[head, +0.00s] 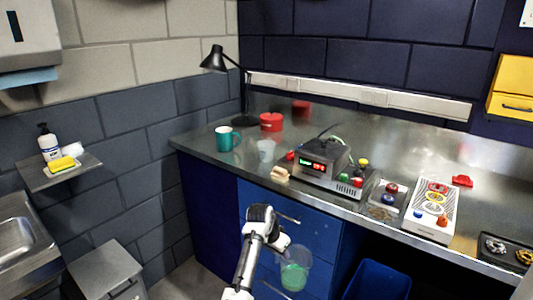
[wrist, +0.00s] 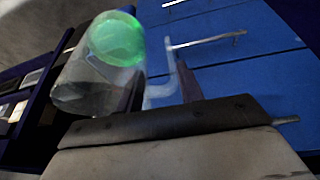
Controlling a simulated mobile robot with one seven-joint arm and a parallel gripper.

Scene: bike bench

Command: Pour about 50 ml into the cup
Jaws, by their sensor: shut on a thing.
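My gripper (head: 281,244) is shut on the handle of a clear jug (head: 296,271) holding green liquid. The jug is in front of the blue drawers, below the bench top. In the wrist view the jug (wrist: 88,80) hangs left of my fingers (wrist: 160,92), its handle between them, with the green liquid showing near the top of the picture. On the bench's left part stand a teal mug (head: 224,139) and, right of it, a small translucent cup (head: 266,150). Whether the translucent cup holds anything is too small to tell.
The steel bench top (head: 205,148) carries a black lamp (head: 245,95), a red pot (head: 271,122), a tan object (head: 280,174), a device with a red display (head: 325,172) and a white button panel (head: 430,210). A blue bin (head: 375,281) is below. Bench around the cups is fairly clear.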

